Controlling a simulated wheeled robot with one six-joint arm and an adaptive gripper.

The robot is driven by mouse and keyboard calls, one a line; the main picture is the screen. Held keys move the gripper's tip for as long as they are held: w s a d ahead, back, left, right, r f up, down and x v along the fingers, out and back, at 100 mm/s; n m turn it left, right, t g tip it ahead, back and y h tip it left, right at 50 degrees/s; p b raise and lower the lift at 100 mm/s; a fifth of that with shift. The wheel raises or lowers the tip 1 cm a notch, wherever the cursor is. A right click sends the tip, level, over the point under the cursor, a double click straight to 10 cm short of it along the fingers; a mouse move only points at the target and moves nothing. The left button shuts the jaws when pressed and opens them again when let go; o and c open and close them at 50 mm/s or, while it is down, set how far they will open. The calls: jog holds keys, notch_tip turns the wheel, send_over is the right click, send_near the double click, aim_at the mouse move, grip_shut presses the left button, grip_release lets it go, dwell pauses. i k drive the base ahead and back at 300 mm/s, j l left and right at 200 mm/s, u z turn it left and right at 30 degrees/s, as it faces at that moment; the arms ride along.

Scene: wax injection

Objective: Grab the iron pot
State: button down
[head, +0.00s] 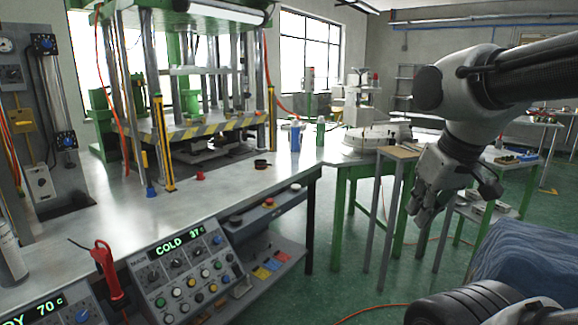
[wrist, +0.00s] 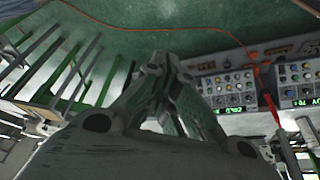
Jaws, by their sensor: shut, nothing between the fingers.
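My gripper (head: 418,212) hangs at the right in the head view, pointing down beside the small wooden-topped stand. In the wrist view its fingers (wrist: 162,65) are together with nothing held, above the green floor. No thing is clearly an iron pot. A small dark round thing (head: 261,164) sits on the metal workbench (head: 225,195) in front of the press; it is too small to tell what it is. My gripper is well to the right of it and apart from it.
A green press (head: 190,130) stands on the workbench. A blue bottle (head: 295,136) and a red cap (head: 200,176) are on the bench. A control panel (head: 185,270) is at its front. The wooden-topped stand (head: 398,152) is near my arm. An orange hose (head: 375,308) lies on the floor.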

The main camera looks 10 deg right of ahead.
aim_at(259, 164)
jog(key=i+l+u, duration=0.2)
jog(key=i, duration=0.2)
jog(key=i+l+u, duration=0.2)
jog(key=i, duration=0.15)
jog(key=i+l+u, duration=0.2)
jog(key=i, duration=0.2)
